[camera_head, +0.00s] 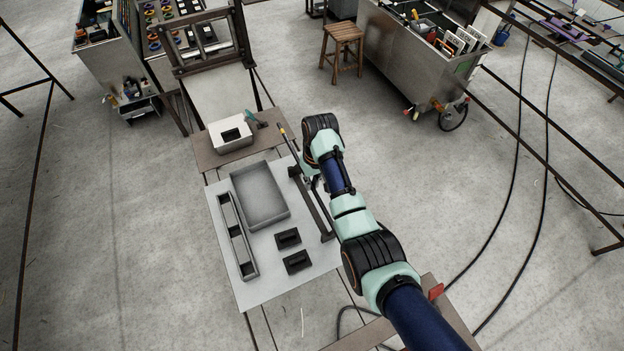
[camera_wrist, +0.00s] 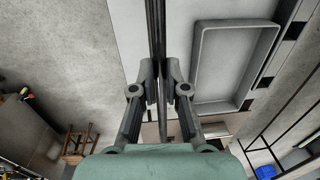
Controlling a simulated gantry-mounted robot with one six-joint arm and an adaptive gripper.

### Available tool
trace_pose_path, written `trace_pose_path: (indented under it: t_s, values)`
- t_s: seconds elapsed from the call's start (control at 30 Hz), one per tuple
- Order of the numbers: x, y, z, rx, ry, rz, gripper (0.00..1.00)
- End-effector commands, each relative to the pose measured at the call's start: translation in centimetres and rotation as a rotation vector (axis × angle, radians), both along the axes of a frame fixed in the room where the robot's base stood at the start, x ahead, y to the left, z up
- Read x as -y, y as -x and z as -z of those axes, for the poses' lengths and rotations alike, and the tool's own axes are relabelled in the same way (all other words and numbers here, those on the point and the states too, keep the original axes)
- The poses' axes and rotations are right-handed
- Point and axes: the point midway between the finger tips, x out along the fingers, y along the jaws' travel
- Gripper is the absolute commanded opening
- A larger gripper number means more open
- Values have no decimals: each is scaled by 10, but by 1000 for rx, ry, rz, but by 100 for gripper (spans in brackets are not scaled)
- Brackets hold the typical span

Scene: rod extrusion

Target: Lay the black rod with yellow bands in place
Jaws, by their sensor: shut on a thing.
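The black rod (camera_wrist: 155,30) runs upright through the wrist view, between the fingertips of my gripper (camera_wrist: 160,82), which is shut on it. In the head view the far end of the rod (camera_head: 288,142) shows a yellow tip, beyond my wrist. The rest of the rod is hard to tell from the dark bar beneath it. My gripper (camera_head: 312,184) is mostly hidden by my arm in the head view. A long dark rack with an upright bracket at each end (camera_head: 325,235) lies along the right side of the white table top. I cannot tell whether the rod touches it.
A shallow grey tray (camera_head: 284,213) and a narrow divided tray (camera_head: 225,216) stand on the white table (camera_head: 270,290). Two black blocks (camera_head: 288,238) (camera_head: 297,262) lie near the front. A white box (camera_head: 228,146) stands on the brown board behind.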

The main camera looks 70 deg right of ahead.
Motion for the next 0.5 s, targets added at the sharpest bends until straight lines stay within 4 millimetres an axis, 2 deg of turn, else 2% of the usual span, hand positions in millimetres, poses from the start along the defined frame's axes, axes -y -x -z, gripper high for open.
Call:
trace_pose_path:
  t_s: [0.4, 0.5]
  values:
    - [0, 0, -3, 0, -1, 0, 0]
    - [0, 0, 12, 0, -1, 0, 0]
